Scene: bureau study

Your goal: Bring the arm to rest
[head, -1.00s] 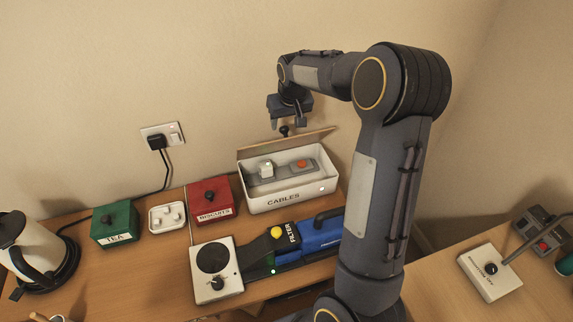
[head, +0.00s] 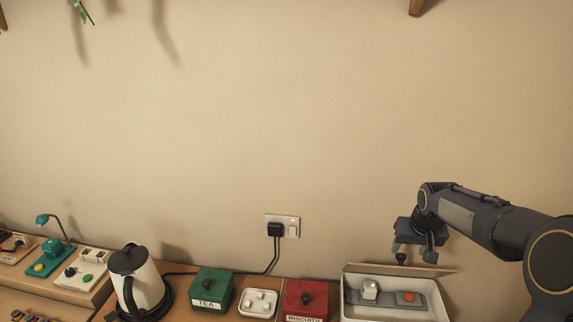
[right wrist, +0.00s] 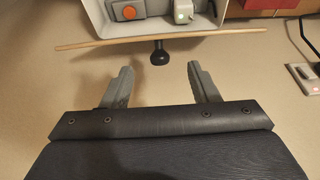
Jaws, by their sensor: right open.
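My right gripper (head: 416,248) is open and empty at the right of the head view, close to the wall and above the back of the cables box. In the right wrist view its two fingers (right wrist: 160,82) stand apart. The dark knob (right wrist: 160,53) of the box's wooden lid (right wrist: 200,36) shows beyond and between the fingertips, and nothing is gripped. The lid stands on edge along the box's back. My left gripper is not in view.
The white cables box (head: 437,297) is open, with a power strip (head: 388,298) inside. To its left are a red biscuits box (head: 304,299), a white dish (head: 258,303), a green tea box (head: 212,288) and a kettle (head: 140,280). A plugged socket (head: 282,226) is on the wall.

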